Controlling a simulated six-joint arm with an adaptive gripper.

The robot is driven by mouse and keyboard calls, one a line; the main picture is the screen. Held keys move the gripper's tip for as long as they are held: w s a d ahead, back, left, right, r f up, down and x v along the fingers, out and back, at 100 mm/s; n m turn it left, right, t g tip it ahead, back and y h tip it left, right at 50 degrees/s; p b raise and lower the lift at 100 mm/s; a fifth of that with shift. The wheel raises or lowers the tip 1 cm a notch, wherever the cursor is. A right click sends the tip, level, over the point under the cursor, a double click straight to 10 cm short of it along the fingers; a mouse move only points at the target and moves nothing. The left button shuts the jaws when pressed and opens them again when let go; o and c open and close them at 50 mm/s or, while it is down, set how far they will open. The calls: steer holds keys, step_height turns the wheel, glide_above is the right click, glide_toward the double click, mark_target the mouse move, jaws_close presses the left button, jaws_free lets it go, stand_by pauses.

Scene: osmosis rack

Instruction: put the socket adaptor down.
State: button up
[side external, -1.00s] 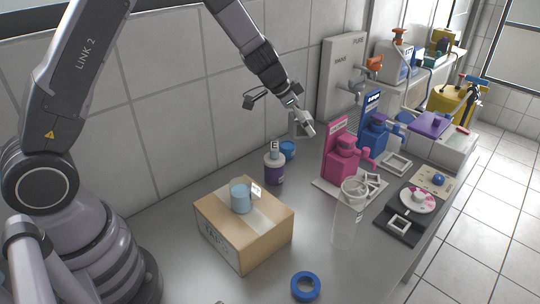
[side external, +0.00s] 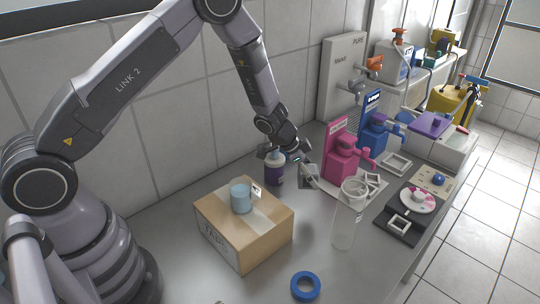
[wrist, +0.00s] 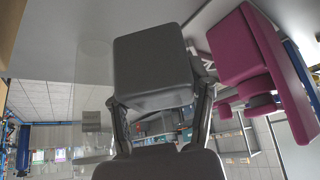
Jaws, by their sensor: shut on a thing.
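The socket adaptor looks to be the dark grey, round-edged block (wrist: 153,62) large in the middle of the wrist view. My gripper (wrist: 160,100) has a finger on each side of it and is shut on it. In the side view my gripper (side external: 305,172) is low over the bench, between the purple bottle and the pink dispenser. The grey block there is small and partly hidden by the fingers. I cannot tell whether its underside touches the bench.
The pink dispenser (side external: 343,160) stands close on the right, and a clear cylinder (side external: 346,225) is in front. The purple-labelled bottle (side external: 274,175) is close on the left. A cardboard box (side external: 252,240) bears a blue cup (side external: 240,197). Bench around the blue ring (side external: 305,286) is clear.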

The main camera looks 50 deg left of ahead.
mark_target(316, 207)
step_height(316, 207, down, 8)
steer(key=shift+f, duration=0.15)
steer(key=shift+f, duration=0.1)
steer(key=o, duration=1.2)
